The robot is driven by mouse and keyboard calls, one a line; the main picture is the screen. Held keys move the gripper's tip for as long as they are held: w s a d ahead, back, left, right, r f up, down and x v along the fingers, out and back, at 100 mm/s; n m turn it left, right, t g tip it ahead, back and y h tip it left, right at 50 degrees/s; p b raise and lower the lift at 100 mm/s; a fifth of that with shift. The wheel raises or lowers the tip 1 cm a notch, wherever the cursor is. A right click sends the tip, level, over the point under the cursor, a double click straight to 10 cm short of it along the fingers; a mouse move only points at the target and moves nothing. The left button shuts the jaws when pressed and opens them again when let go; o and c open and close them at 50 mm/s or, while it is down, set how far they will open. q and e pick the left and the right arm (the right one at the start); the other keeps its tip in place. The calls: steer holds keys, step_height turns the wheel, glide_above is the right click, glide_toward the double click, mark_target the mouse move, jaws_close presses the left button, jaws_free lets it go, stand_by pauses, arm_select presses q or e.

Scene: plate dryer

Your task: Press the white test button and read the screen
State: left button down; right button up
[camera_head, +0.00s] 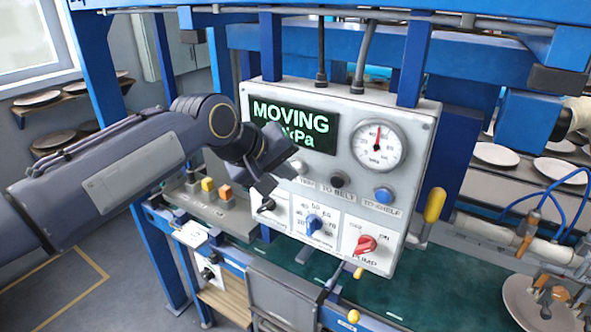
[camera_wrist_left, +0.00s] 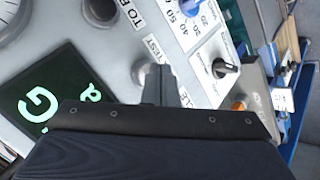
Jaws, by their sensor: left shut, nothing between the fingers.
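The white test button (camera_head: 298,166) is on the upper left of the grey control panel (camera_head: 422,150). In the left wrist view the button (camera_wrist_left: 141,73) sits beside the TEST label (camera_wrist_left: 155,48), partly hidden by my fingers. My left gripper (camera_head: 284,160) is shut and empty in front of the panel; its fingers (camera_wrist_left: 160,75) overlap the button's edge. I cannot tell whether they touch it. The screen (camera_head: 293,122) shows green "MOVING" above a line ending in "kPa"; the gripper hides part of that lower line. My right gripper is not in view.
A dial gauge (camera_head: 379,148), black button (camera_head: 339,179) and blue button (camera_head: 383,194) are to the right. Below are a black knob (camera_head: 266,205), blue knob (camera_head: 314,223) and red pump knob (camera_head: 366,245). A yellow handle (camera_head: 435,205) stands by the panel's right edge.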

arm_select(q)
steer(key=shift+s+a, duration=0.45)
steer(key=shift+s, duration=0.15)
steer(key=shift+b, duration=0.3)
steer(key=s+a+b, duration=0.1)
steer(key=s, duration=0.1)
steer(key=s+a, duration=0.2)
steer(key=shift+b, duration=0.4)
